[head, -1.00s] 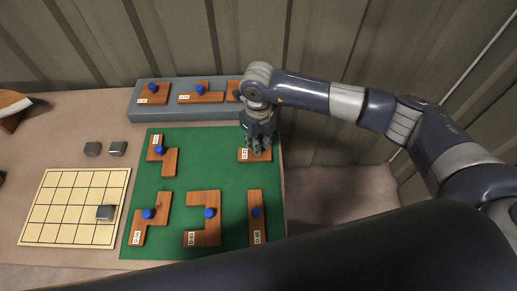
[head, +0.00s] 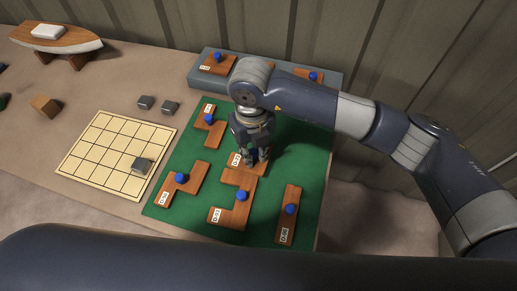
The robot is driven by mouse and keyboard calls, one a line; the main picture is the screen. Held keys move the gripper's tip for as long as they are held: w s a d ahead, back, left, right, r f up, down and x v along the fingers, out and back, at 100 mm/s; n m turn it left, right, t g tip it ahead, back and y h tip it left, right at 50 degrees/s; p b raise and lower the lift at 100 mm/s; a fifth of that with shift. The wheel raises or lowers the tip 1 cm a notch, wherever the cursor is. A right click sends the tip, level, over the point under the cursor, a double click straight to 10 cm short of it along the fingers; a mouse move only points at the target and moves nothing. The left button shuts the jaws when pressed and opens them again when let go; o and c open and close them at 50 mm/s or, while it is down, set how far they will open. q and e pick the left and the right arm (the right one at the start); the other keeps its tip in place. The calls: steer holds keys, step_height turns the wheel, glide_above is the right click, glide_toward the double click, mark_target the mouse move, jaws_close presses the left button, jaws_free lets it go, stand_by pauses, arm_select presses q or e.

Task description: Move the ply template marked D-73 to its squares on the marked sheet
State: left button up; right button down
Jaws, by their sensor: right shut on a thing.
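My right gripper (head: 254,160) is shut on a brown ply template (head: 238,175) over the middle of the green mat (head: 297,160). The fingers hide its knob, and its label is too small to read surely. The template overlaps the far part of another ply template (head: 236,213) in the picture; I cannot tell whether they touch. My left gripper is not in view.
Other blue-knobbed templates lie on the mat: far left (head: 213,133), near left (head: 184,183) and right (head: 287,222). A grey raised ledge (head: 205,82) at the back carries more. Two grey blocks (head: 145,102) (head: 169,107), a wooden block (head: 46,106) and a boat-shaped stand (head: 60,41) are beyond the sheet.

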mark_target(253, 151)
steer(key=shift+r+p, duration=1.65)
steer(key=shift+r, duration=1.9)
steer(key=shift+w+f, duration=0.1)
